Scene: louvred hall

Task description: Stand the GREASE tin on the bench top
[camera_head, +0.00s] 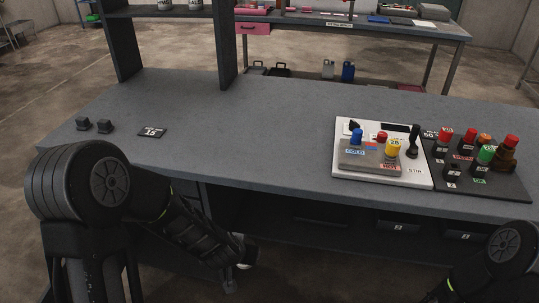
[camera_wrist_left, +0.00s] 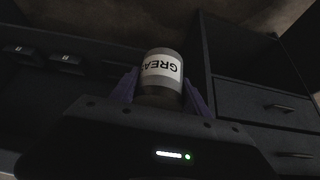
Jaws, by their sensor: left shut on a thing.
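The GREASE tin (camera_wrist_left: 161,72), grey with a white label and dark lettering, is between the two purplish fingers of my left gripper (camera_wrist_left: 163,86) in the left wrist view. The fingers are shut on its sides, and the lettering appears upside down there.
A white panel (camera_head: 346,178) with coloured knobs and a dark board (camera_head: 513,187) with several coloured pieces occupy the right of the bench. Drawers (camera_wrist_left: 265,108) show beside the tin.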

